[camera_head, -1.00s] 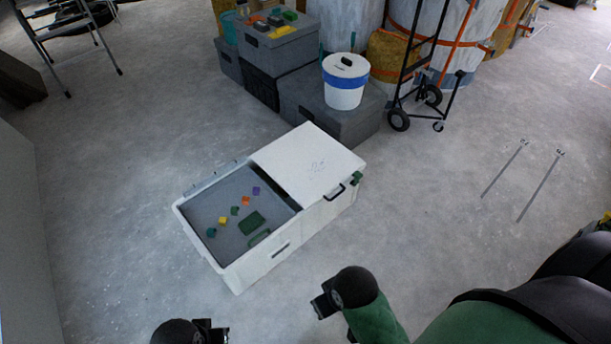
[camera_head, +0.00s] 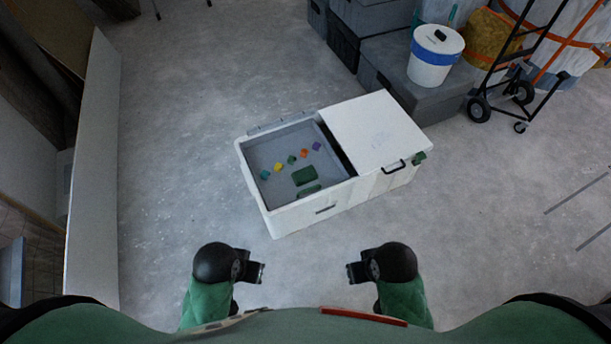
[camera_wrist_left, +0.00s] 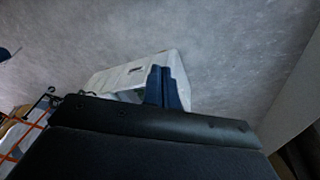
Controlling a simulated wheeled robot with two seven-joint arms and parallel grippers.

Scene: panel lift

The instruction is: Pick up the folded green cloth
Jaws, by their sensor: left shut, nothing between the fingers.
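A dark green folded piece (camera_head: 305,176), seemingly the cloth, lies flat on the grey floor of the open left part of a white box (camera_head: 291,214). A narrower dark green piece (camera_head: 309,191) lies just in front of it, by the near wall. My left gripper (camera_head: 260,273) is shut and empty, in front of the box and apart from it. In the left wrist view its blue fingers (camera_wrist_left: 165,88) are together, with the white box (camera_wrist_left: 125,76) behind them. My right gripper (camera_head: 351,273) is also in front of the box; its finger gap is too small to judge.
A white lid (camera_head: 378,130) covers the box's right part. Grey crates (camera_head: 423,98), a white bucket (camera_head: 434,67) and a hand truck (camera_head: 509,80) stand behind right.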

